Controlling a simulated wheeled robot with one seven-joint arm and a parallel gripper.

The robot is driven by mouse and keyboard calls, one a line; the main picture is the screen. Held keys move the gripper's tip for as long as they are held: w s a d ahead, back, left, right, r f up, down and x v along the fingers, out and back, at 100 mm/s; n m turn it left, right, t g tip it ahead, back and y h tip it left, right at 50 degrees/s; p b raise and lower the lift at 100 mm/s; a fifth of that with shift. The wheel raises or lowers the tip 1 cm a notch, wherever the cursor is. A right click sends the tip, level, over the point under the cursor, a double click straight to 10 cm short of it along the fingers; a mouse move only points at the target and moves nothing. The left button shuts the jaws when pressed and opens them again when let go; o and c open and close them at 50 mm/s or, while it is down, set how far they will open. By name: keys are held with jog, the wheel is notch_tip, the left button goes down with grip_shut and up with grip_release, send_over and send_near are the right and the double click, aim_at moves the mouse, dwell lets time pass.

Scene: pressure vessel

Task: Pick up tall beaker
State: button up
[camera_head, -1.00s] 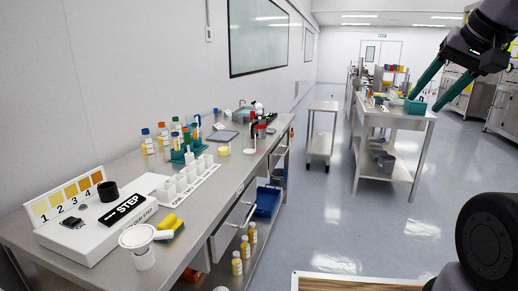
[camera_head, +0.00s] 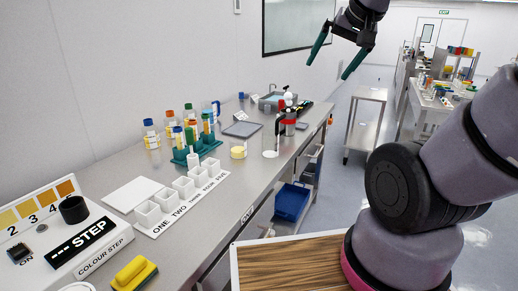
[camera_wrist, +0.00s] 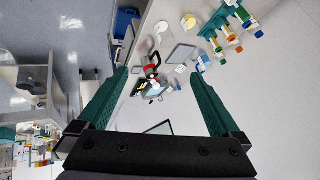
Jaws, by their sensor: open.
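My gripper (camera_head: 327,68) is open and empty, high at the top of the head view, in the air in front of the wall and window. In the wrist view its two green fingers (camera_wrist: 160,76) are spread wide with nothing between the tips.
Bottles in a green rack (camera_head: 196,152), white cups (camera_head: 176,196) on a numbered strip and a yellow-topped pot (camera_head: 238,152) stand on the bench. A grey tray (camera_head: 242,129) lies farther back. A blue bin (camera_head: 291,201) sits below. A trolley (camera_head: 366,120) stands right; floor shows between.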

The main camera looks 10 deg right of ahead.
aim_at(268, 134)
jog(key=w+f+n+t+h, duration=0.1)
jog(key=w+f, duration=0.5)
jog(key=w, duration=0.4)
jog(key=w+f+t, duration=0.2)
jog(key=w+f, duration=0.4)
jog(key=w, duration=0.4)
jog(key=w+a+f+n+t+y, duration=0.1)
jog(key=w+a+f+n, duration=0.2)
jog(key=f, duration=0.6)
jog(key=w+a+f+n+t+y, duration=0.1)
jog(key=w+a+f+n+t, duration=0.15)
jog(key=f, duration=0.65)
jog(key=shift+g, duration=0.35)
jog(key=x, duration=1.1)
jog(key=shift+a+r, duration=0.3)
jog(key=shift+a, duration=0.05)
jog(key=c, duration=1.2)
jog(key=shift+o, duration=0.2)
jog(key=shift+r, duration=0.15)
